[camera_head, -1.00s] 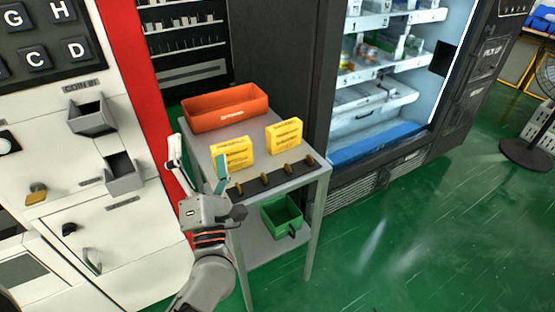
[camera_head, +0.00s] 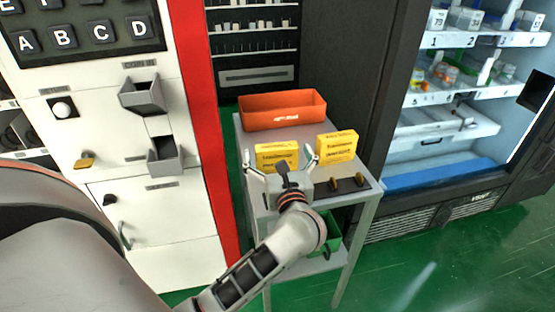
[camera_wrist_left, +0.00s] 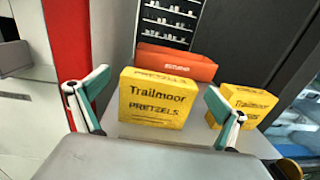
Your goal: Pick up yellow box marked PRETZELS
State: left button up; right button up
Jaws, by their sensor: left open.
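Two yellow boxes stand upright on the small grey table (camera_head: 245,135). The left yellow box (camera_head: 277,155) reads "Trailmoor PRETZELS" in the left wrist view (camera_wrist_left: 155,100). The right yellow box (camera_head: 337,146) stands apart from it; in the left wrist view (camera_wrist_left: 245,100) its lettering is too small to read. My left gripper (camera_head: 282,163) is open and empty, directly in front of the left box. In the wrist view its fingers (camera_wrist_left: 158,105) spread to either side of that box, with the box a little beyond them. My right gripper is not in view.
An orange bin (camera_head: 283,112) stands behind the boxes at the table's back. A dark strip with round knobs (camera_head: 347,184) runs along the front edge. A green bin (camera_head: 328,236) sits on the lower shelf. A dark cabinet (camera_head: 350,70) rises at right.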

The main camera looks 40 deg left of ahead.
pick_arm(q)
jog(key=shift+x, duration=1)
jog(key=c, duration=1.2)
jog(key=shift+c, duration=0.2)
